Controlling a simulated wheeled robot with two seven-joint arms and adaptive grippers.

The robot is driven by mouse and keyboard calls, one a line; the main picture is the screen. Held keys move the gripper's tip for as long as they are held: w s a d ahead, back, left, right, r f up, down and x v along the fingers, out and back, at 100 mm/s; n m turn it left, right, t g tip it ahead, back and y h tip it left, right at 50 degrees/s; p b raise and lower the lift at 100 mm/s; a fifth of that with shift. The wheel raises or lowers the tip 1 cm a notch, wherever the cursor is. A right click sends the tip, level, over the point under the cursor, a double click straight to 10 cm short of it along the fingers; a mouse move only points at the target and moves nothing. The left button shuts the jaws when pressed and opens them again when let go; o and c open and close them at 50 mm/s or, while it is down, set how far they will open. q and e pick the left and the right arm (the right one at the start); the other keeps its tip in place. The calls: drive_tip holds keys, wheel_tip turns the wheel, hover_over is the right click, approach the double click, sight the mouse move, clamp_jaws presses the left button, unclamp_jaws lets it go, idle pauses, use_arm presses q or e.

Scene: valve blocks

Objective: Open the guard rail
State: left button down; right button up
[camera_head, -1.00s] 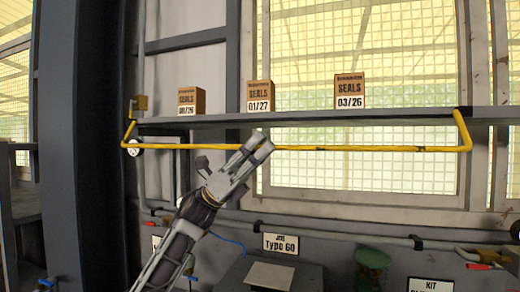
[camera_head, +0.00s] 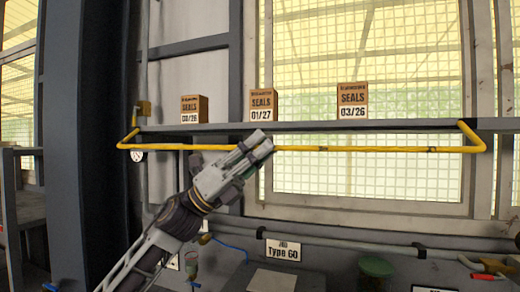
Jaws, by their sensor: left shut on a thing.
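The guard rail (camera_head: 370,149) is a long yellow bar with bent ends. It runs across the front of the shelf, a little below the shelf edge in the head view. Its right end (camera_head: 472,135) and left end (camera_head: 130,137) bend back up to the shelf. My left gripper (camera_head: 264,143) reaches up from the lower left and is shut on the rail near its middle. The fingers hide a short piece of the rail. My right gripper is not in view.
Three brown SEALS boxes, marked 03/26 (camera_head: 352,100), 01/27 (camera_head: 263,105) and one at the left (camera_head: 194,109), stand on the shelf (camera_head: 310,127). A dark post (camera_head: 80,150) is at left. Below are a Type 60 sign (camera_head: 282,250) and a green round object (camera_head: 375,267).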

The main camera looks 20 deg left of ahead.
use_arm(q)
drive_tip(key=shift+s+r+t, duration=0.25)
drive_tip(key=shift+r+t, duration=0.05)
drive_tip(key=shift+r, duration=0.2)
idle(0.4)
drive_tip(key=c, duration=1.5)
unclamp_jaws()
drive_tip(key=shift+a+f, duration=0.1)
drive_tip(key=shift+f, duration=0.15)
drive_tip(key=shift+v, duration=5.85)
drive_tip(key=shift+a+r, duration=0.1)
drive_tip(key=shift+r, duration=0.05)
